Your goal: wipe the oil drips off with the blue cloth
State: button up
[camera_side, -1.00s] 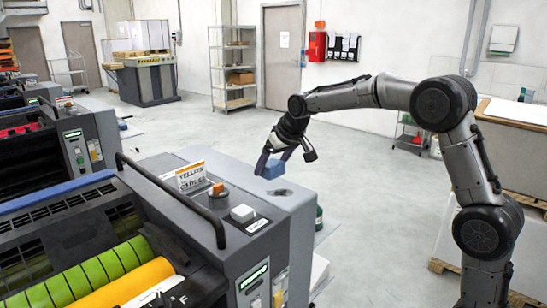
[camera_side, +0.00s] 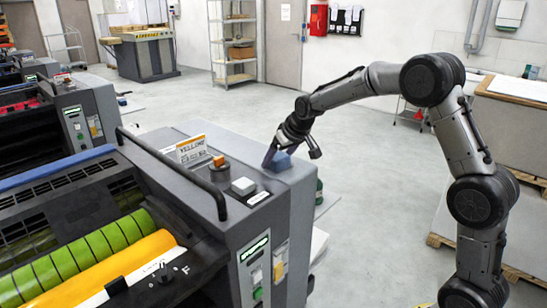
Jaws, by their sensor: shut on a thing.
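The blue cloth (camera_side: 282,161) is a small folded block on the grey top of the yellow ink unit (camera_side: 305,178), near its rear right corner. My gripper (camera_side: 276,154) is shut on the cloth from above, fingers angled down to the left. The cloth appears to rest on the top surface. No oil drips show now; the cloth and fingers cover the place where the dark patch lay.
A black handrail (camera_side: 170,163) runs along the unit's left side. An orange-topped knob (camera_side: 219,166) and a white button box (camera_side: 243,186) stand left of the cloth. Green and yellow rollers (camera_side: 115,265) lie front left. Open floor lies beyond the unit.

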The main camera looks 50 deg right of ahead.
jog(key=shift+d, duration=2.65)
jog(key=a, duration=0.7)
jog(key=shift+a, duration=0.5)
jog(key=shift+c, duration=0.7)
jog(key=shift+w+d+r, duration=0.2)
jog(key=shift+w+d, duration=0.05)
jog(key=shift+d, duration=0.05)
jog(key=shift+c, duration=0.7)
jog(key=shift+d+f, duration=0.1)
jog(key=shift+d, duration=3.4)
jog(key=shift+a, duration=3.75)
jog(key=shift+d+r, duration=0.1)
jog(key=shift+r, duration=3.85)
